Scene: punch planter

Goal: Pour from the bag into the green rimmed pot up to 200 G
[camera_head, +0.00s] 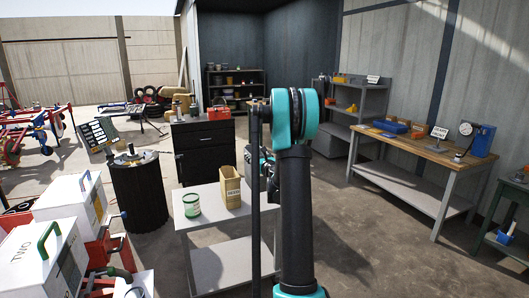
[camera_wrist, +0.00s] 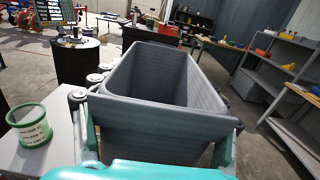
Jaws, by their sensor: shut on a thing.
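The green-rimmed pot (camera_head: 191,204) stands upright on the pale table, left of the bag. In the wrist view the pot (camera_wrist: 29,128) is at the left, with dark level markings on its wall. The tan, open-topped bag (camera_head: 230,191) is upright at the table's right part; I cannot tell whether its base touches the top. In the wrist view the bag (camera_wrist: 165,115) looks grey and large, its mouth facing up, its contents not visible. My gripper (camera_wrist: 157,128) is shut on the bag, one finger at each side. In the head view my arm mostly hides it.
The pale table (camera_head: 205,235) has a lower shelf. A black drum (camera_head: 141,196) and a black cabinet (camera_head: 203,152) stand behind it. White boxes (camera_head: 45,255) crowd the left front. A workbench (camera_head: 420,150) with a dial device is at right. Open floor lies between.

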